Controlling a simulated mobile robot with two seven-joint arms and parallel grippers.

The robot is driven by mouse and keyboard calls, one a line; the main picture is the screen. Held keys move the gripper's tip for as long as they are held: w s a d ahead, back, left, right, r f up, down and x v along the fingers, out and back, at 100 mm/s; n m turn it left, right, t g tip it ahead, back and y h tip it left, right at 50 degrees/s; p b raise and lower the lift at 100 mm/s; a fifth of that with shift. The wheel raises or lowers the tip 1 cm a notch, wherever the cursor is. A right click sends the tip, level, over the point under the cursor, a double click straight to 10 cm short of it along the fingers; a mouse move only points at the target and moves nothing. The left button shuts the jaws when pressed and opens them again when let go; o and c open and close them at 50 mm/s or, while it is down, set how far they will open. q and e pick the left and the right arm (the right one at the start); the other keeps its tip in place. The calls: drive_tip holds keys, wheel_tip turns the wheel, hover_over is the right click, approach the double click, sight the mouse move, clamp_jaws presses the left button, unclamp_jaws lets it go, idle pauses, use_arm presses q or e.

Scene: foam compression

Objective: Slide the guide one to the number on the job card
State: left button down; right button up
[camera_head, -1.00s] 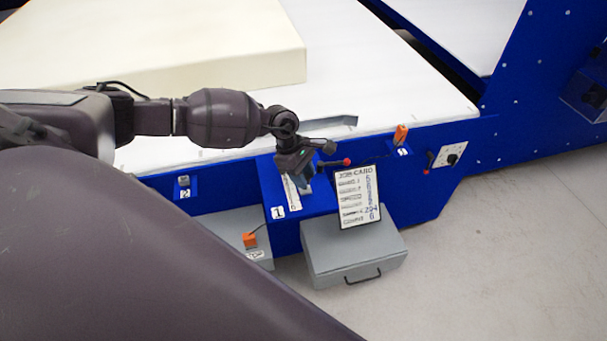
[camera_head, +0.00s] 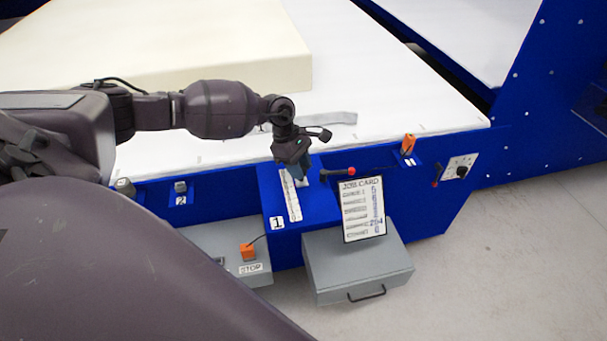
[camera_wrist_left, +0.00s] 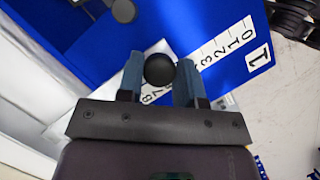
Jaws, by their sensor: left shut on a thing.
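My left gripper (camera_head: 297,172) is over the blue guide one panel (camera_head: 318,206), at the far end of its white number scale (camera_head: 291,197). In the left wrist view the gripper (camera_wrist_left: 159,80) is shut on a round black knob (camera_wrist_left: 159,69), one finger on each side. My right gripper is out of view.
A cream foam block (camera_head: 180,50) lies on the white bed (camera_head: 400,95), with a grey metal strip (camera_head: 330,119) nearby. A red-knobbed lever (camera_head: 350,171) is just right of the gripper. An orange stop switch (camera_head: 248,251) and grey box (camera_head: 357,268) are in front.

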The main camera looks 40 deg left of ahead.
use_arm(q)
drive_tip(key=c, duration=0.8)
unclamp_jaws()
drive_tip(key=v, duration=1.1)
drive_tip(key=shift+d+f, duration=0.1)
drive_tip(key=shift+d, duration=0.05)
